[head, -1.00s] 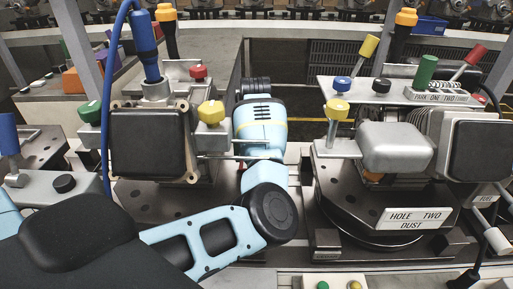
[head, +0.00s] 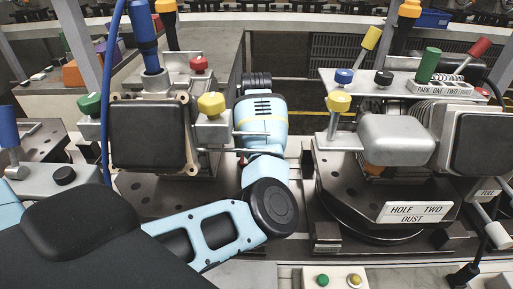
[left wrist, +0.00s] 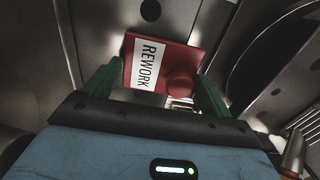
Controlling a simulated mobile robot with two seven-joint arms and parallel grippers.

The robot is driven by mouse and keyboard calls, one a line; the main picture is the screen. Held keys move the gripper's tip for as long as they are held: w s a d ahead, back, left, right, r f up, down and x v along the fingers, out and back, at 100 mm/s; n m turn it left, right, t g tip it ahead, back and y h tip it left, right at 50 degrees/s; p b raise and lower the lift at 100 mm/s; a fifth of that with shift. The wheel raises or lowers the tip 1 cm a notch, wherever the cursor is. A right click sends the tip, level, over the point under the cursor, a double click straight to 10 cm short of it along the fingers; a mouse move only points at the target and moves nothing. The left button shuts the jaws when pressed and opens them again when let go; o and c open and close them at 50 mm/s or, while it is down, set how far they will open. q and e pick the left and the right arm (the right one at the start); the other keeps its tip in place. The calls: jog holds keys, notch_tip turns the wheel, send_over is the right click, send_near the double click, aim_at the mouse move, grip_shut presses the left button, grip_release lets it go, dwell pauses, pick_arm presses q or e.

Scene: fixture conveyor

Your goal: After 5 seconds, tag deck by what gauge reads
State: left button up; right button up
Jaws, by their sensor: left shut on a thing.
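A red tag (left wrist: 178,60) with a white label reading REWORK and a round red knob is between the green fingers of my left gripper (left wrist: 158,88) in the left wrist view. The gripper is shut on it, above a grey metal surface with dark holes. In the head view my left arm reaches away through the middle, and its fingers and the tag are hidden. A dark deck (head: 345,190) with round holes stands at right, its front plate reading HOLE TWO DUST. I cannot make out a gauge's reading. My right gripper is not in view.
A metal fixture with a dark square block (head: 150,135) and a blue cable stands left of my arm. At right, a shelf (head: 385,90) carries colored knobs and a PARK label (head: 444,89).

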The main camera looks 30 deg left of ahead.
pick_arm(q)
jog(key=shift+f, duration=0.3)
jog(key=o, duration=0.8)
jog(key=shift+o, duration=0.2)
jog(key=shift+r, duration=0.15)
